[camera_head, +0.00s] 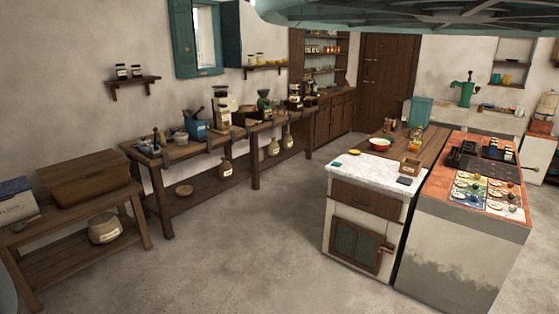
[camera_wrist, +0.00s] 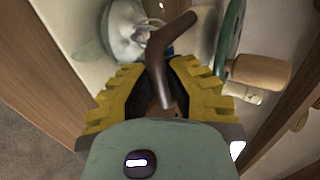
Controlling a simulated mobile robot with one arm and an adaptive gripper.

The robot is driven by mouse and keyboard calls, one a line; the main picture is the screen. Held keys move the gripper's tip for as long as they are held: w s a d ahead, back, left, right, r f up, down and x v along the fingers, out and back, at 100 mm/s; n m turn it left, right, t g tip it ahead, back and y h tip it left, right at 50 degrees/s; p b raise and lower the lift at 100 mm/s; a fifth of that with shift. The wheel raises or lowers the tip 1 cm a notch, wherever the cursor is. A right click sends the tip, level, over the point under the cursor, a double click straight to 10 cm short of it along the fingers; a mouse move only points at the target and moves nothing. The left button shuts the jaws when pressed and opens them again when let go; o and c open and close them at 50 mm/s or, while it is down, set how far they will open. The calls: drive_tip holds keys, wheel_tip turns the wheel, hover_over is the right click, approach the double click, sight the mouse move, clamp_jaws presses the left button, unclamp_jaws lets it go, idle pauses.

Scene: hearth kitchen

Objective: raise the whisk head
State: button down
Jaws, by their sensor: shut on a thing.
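In the wrist view my gripper (camera_wrist: 158,92) has its yellow ridged fingers on both sides of a dark brown bent lever (camera_wrist: 162,58). The fingers are shut on the lever's lower part; its upper part bends away to the right. A pale rounded vessel (camera_wrist: 122,38) with thin light wires, perhaps the whisk, shows behind the lever at the top. I cannot tell clearly how the whisk head joins the lever. In the head view I cannot make out my gripper or the whisk head.
In the wrist view a wooden knob (camera_wrist: 258,72) on a green rim (camera_wrist: 228,35) is close on the right. In the head view a long workbench (camera_head: 180,153) stands along the left wall and a marble-topped counter (camera_head: 355,172) on the right. The floor between (camera_head: 250,240) is clear.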

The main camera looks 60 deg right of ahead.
drive_tip(key=shift+r+p, duration=1.35)
drive_tip(key=shift+r, duration=0.4)
drive_tip(key=c, duration=0.9)
unclamp_jaws()
drive_tip(key=shift+o, duration=0.2)
drive_tip(key=p+v, duration=0.2)
drive_tip(key=v, duration=0.5)
drive_tip(key=shift+w, duration=0.1)
